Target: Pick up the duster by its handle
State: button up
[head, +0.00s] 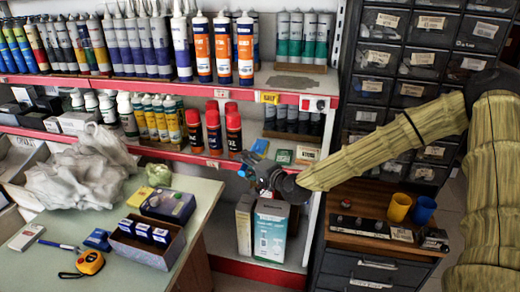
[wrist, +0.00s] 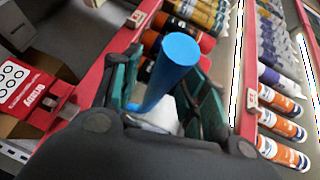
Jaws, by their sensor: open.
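A blue rod with a thick round end, which looks like the duster's handle (wrist: 178,58), stands between the fingers of my gripper (wrist: 172,98) in the wrist view. A white patch shows below it, partly hidden; I cannot tell if it is the duster's head. The fingers are open on either side of the handle, and I cannot tell if either touches it. In the head view my gripper (head: 256,172) is at the front of the lower shelf. A small blue part (head: 260,146) shows just above it there; the rest of the duster is not clear.
Bottles and tubes fill the red-edged shelves (head: 200,158). A box (head: 270,232) stands below my gripper. A table (head: 50,265) with a grey crumpled cloth (head: 85,172) and a tape measure (head: 90,262) is at left. A drawer cabinet (head: 365,262) with yellow and blue cups is at right.

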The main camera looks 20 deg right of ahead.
grip_shut()
dwell(0.5)
